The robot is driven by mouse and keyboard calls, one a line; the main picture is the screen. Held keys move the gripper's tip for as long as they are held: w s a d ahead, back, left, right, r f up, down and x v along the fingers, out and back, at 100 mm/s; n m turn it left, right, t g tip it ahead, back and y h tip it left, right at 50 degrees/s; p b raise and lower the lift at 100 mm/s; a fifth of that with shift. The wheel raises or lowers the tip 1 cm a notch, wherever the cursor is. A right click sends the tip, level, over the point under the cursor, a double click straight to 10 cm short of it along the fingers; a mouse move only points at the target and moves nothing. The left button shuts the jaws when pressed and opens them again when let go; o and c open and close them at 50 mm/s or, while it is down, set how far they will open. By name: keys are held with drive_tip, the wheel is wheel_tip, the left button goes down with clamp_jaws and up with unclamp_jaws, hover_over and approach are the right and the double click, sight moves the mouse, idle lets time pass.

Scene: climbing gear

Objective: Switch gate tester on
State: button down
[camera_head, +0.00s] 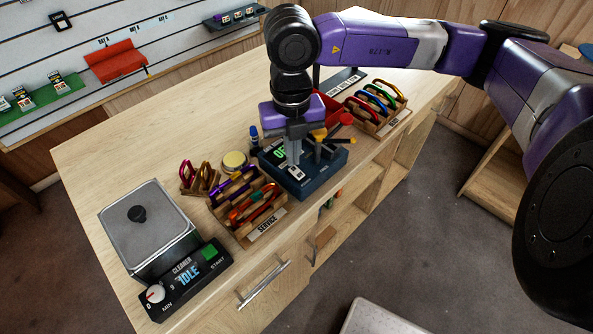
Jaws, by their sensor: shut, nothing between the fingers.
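The gate tester (316,185) is a dark blue box near the front edge of the counter, with a green lit display (281,153) partly hidden by my gripper; the letters "OF" show. A small white-and-dark switch or label (297,172) sits on its front part. My gripper (293,160) points down over the tester, shut and empty, with its tips just above or at the small switch; I cannot tell whether they touch.
A wooden tray marked SERVICE (266,228) with carabiners stands left of the tester; another carabiner tray (392,124) stands to the right. A cleaner (187,280) reading IDLE is at the front left. The counter's back left (130,150) is clear.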

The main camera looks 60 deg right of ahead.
sight(292, 168)
drive_tip(key=shift+f+b, duration=1.05)
drive_tip(key=shift+b, duration=0.15)
idle(0.6)
drive_tip(key=shift+r, duration=0.1)
drive_tip(key=shift+r+p, duration=1.3)
drive_tip(key=shift+r, duration=2.15)
